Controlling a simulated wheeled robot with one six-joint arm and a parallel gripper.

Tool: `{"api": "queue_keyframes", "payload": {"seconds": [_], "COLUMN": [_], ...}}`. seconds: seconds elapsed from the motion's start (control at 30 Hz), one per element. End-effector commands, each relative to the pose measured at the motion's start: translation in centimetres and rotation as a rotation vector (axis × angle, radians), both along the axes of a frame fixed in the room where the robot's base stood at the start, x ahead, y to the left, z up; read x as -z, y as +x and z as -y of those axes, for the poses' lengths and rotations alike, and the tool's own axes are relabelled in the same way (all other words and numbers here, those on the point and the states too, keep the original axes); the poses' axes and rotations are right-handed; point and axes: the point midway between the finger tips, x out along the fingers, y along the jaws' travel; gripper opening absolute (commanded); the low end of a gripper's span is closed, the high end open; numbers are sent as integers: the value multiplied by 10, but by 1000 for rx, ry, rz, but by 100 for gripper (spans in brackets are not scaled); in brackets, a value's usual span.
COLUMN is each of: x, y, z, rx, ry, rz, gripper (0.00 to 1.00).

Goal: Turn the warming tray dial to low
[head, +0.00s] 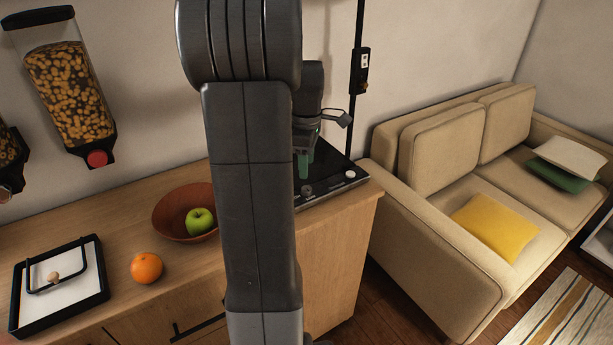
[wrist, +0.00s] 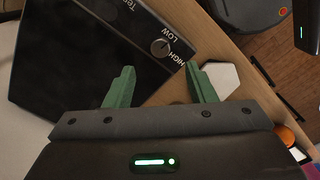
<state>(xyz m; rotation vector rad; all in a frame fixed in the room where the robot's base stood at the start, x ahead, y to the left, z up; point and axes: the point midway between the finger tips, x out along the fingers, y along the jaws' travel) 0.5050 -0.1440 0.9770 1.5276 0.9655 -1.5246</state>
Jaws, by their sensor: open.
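The warming tray (head: 336,163) is a black flat panel at the right end of the counter; it fills the upper left of the wrist view (wrist: 60,50). Its dial (wrist: 160,48) is a small round grey knob near the tray's edge, with LOW and HIGH printed beside it. I cannot tell clearly which mark it points to. The dial also shows in the head view (head: 307,190). My gripper (wrist: 160,67) is open and empty, its green fingers spread on either side of the dial's line. The dial appears just beyond the fingertips, apart from them. My arm hides part of the tray.
A white hexagonal piece (wrist: 220,77) lies near my right finger. A bowl (head: 172,212) with a green apple, an orange (head: 147,267) and a black-framed holder (head: 95,293) stand to the left. A sofa (head: 430,215) is at right.

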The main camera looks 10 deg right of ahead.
Motion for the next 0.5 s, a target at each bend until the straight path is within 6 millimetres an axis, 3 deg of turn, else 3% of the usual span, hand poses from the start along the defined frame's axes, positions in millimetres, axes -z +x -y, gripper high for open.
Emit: {"api": "queue_keyframes", "payload": {"seconds": [0.2,0.5], "x": [-45,-66], "y": [0,0], "z": [0,0], "rx": [0,0], "ry": [0,0], "rz": [1,-1], "gripper": [50,50]}}
